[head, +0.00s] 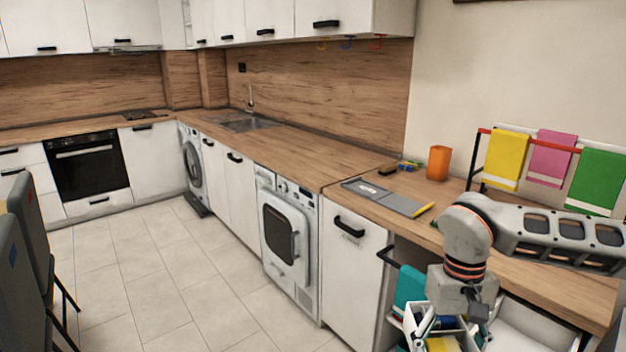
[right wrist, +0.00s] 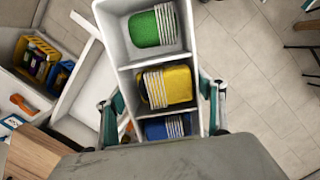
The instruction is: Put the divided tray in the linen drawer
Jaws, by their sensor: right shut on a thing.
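The divided tray (right wrist: 126,78) is white, with three compartments in a row holding a green, a yellow and a blue folded item, each with a striped white part. My right gripper (right wrist: 163,108) has a finger on each long side of it and is shut on it. In the head view the tray (head: 410,322) is at the bottom, partly hidden under my right gripper (head: 472,305), below counter height. I cannot tell for sure which drawer is the linen drawer. My left gripper is out of view.
An open white drawer or bin (right wrist: 28,82) with yellow and blue items lies left in the wrist view. A towel rack (head: 478,160) stands behind.

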